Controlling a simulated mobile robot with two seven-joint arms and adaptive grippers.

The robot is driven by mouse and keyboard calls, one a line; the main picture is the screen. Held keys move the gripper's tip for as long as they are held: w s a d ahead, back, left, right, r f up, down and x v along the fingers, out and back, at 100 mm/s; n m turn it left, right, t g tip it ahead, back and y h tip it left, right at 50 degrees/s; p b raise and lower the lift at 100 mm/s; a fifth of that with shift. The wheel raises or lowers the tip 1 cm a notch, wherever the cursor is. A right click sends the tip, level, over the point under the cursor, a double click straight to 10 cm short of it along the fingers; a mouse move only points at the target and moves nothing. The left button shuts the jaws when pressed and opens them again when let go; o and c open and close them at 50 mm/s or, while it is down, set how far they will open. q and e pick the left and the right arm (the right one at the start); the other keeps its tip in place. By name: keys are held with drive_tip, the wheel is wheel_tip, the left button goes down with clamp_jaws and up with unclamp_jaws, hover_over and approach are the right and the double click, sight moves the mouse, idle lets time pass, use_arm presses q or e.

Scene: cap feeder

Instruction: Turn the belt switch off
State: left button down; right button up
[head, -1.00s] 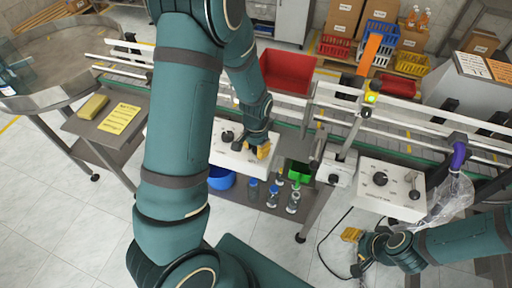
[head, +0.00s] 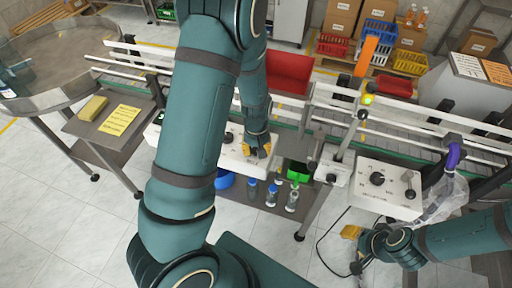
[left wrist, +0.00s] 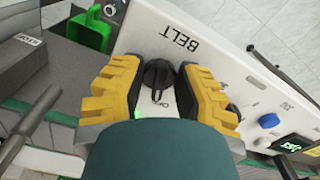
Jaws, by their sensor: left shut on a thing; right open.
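The belt switch is a black rotary knob (left wrist: 158,75) on a white panel (left wrist: 225,50), beside the upside-down word BELT in the left wrist view. My left gripper (left wrist: 157,90) has its yellow fingers on both sides of this knob and is shut on it. In the head view, my left gripper (head: 257,148) is at the right part of the white control box (head: 232,160), and it hides the knob there. My right gripper (head: 352,238) is open and empty, low over the floor at the right.
The conveyor with white rails (head: 415,120) runs behind the box. A second white box (head: 375,196) with a knob and lever stands to the right. A stack light (head: 367,99) glows green. Small bottles (head: 271,194) stand on a shelf below. A blue button (left wrist: 268,120) sits on the panel.

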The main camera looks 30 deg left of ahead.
use_arm(q)
drive_tip(key=shift+s+d+f+n, duration=0.1)
drive_tip(key=shift+s+f+n, duration=0.1)
drive_tip(key=shift+n, duration=0.8)
drive_tip(key=c, duration=0.6)
unclamp_jaws()
drive_tip(key=shift+p, duration=0.3)
drive_tip(key=shift+w, duration=0.1)
drive_tip(key=shift+r, duration=0.1)
drive_tip(key=shift+w+r, duration=0.1)
drive_tip(key=shift+r, duration=0.05)
wheel_tip(320, 180, up, 12)
